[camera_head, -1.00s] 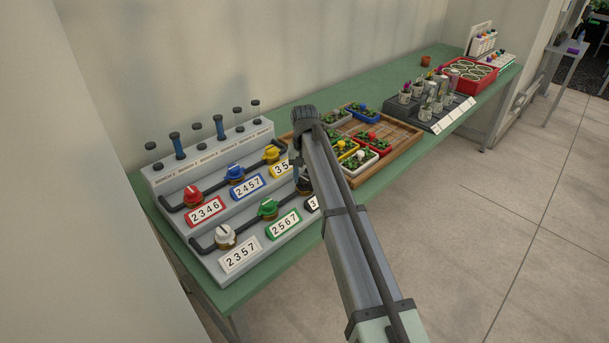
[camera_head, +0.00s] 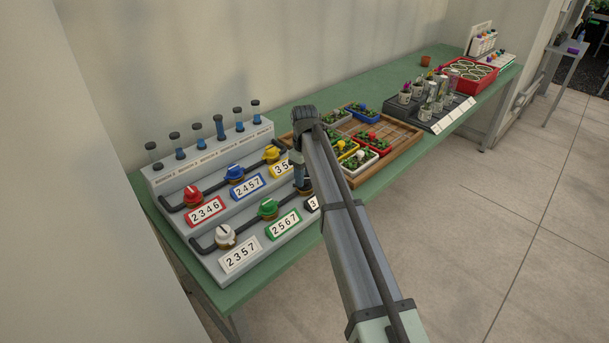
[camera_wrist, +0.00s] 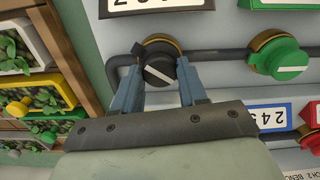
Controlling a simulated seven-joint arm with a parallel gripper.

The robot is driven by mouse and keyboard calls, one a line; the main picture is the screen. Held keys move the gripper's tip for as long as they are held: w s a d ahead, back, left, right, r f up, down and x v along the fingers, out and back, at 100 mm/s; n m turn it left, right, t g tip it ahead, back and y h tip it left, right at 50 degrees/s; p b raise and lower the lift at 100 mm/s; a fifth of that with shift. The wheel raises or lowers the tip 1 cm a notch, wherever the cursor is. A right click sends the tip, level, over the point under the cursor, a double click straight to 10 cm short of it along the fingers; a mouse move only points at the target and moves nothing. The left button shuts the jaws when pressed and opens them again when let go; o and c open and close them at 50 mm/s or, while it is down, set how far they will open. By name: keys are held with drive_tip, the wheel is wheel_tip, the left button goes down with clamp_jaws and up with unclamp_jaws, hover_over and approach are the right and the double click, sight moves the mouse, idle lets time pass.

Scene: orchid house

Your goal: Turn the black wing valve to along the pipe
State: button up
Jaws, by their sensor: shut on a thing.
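The black wing valve (camera_wrist: 158,62) sits on a dark pipe (camera_wrist: 217,55) near its bend in the wrist view. Its white line lies slanted to the pipe, neither along nor square across it. My gripper (camera_wrist: 157,76) is shut on the black valve, one finger on each side. In the head view my arm covers most of that valve, and one finger shows beside the lower step of the valve stand (camera_head: 222,265). The black valve's number label (camera_head: 312,203) is partly hidden by my arm.
A green valve (camera_head: 268,207) and a white valve (camera_head: 225,236) share the lower pipe. Red (camera_head: 193,195), blue (camera_head: 235,173) and yellow (camera_head: 271,154) valves sit above. Capped tubes with blue in them stand along the top. A wooden tray (camera_head: 406,138) of plant pots lies close right.

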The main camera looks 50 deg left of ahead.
drive_tip(key=n, duration=0.3)
drive_tip(key=shift+n, duration=2.2)
drive_tip(key=o, duration=1.1)
drive_tip(key=shift+c, duration=0.2)
drive_tip(key=shift+r, duration=0.15)
wheel_tip(320, 180, up, 14)
drive_tip(key=shift+f, duration=0.2)
